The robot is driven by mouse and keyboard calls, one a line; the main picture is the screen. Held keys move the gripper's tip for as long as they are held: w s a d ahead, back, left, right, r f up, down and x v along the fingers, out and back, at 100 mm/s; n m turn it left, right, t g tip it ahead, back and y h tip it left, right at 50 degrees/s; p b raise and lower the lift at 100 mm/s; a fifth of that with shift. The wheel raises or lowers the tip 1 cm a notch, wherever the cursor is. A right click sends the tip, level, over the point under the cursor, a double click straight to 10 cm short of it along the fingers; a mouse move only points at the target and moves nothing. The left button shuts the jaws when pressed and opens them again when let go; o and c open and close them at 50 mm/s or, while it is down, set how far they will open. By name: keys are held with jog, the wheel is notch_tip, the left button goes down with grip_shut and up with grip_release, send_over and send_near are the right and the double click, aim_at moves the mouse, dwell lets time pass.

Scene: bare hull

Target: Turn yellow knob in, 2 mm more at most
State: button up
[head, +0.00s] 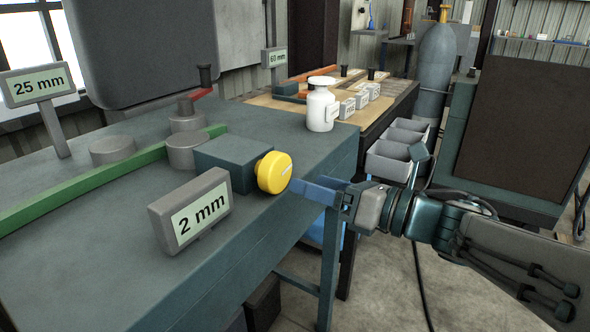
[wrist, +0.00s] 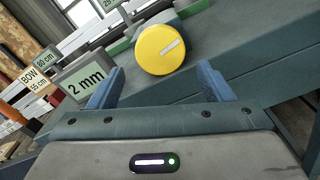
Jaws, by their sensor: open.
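The yellow knob (head: 274,172) sits on the right end of a dark blue-grey block (head: 226,160) on the bench. Its face carries a white line, which also shows in the wrist view, where the knob (wrist: 158,50) is upper centre. My gripper (head: 309,190) is just right of the knob in the head view, its blue fingers pointing at it. In the wrist view the gripper (wrist: 162,82) is open, its fingers apart with nothing between the tips. The knob lies beyond the fingertips and looks untouched. A grey sign reading "2 mm" (head: 201,211) stands in front of the block.
A green bar (head: 95,180) runs along the bench, left of the block. A white bottle (head: 321,108) stands behind the knob. A "25 mm" sign (head: 39,85) stands at far left. Grey bins (head: 388,160) are beyond my arm. Open floor lies right of the bench.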

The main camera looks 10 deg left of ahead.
jog(key=shift+v, duration=2.75)
